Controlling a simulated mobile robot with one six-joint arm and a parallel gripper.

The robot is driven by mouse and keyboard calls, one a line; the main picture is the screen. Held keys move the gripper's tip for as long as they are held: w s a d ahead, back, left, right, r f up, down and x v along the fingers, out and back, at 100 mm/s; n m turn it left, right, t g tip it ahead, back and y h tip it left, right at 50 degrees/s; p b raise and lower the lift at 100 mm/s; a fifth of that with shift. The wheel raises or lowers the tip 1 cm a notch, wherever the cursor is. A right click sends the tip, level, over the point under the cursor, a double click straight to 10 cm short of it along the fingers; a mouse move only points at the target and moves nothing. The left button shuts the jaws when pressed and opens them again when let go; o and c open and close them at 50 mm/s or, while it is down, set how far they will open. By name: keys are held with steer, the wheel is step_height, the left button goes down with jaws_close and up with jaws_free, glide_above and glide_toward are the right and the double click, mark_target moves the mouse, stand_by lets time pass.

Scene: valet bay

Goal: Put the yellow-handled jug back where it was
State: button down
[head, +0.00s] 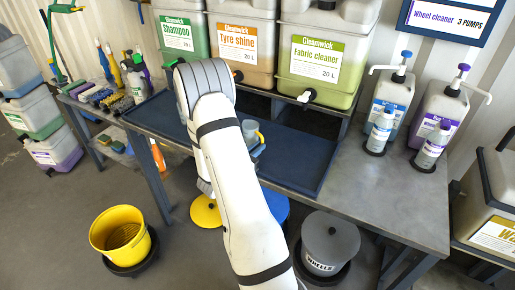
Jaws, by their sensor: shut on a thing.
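My gripper (251,137) is over the dark blue tray (305,160) on the bench, partly hidden behind my white arm. It is shut on a small greyish jug (257,150) with a bit of yellow (261,137) at its side, which looks like the yellow-handled jug. Most of the jug is hidden by the gripper and arm. I cannot tell whether its base touches the tray.
Shampoo (180,35), tyre shine (241,45) and fabric cleaner (322,55) drums stand behind the tray. Pump bottles (440,105) stand at right, brushes and sponges (105,97) at left. A yellow bucket (118,232) and grey bucket (330,243) are on the floor.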

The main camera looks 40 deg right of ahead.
steer(key=shift+f, duration=0.2)
steer(key=c, duration=1.5)
jaws_free()
steer(key=shift+r, duration=0.15)
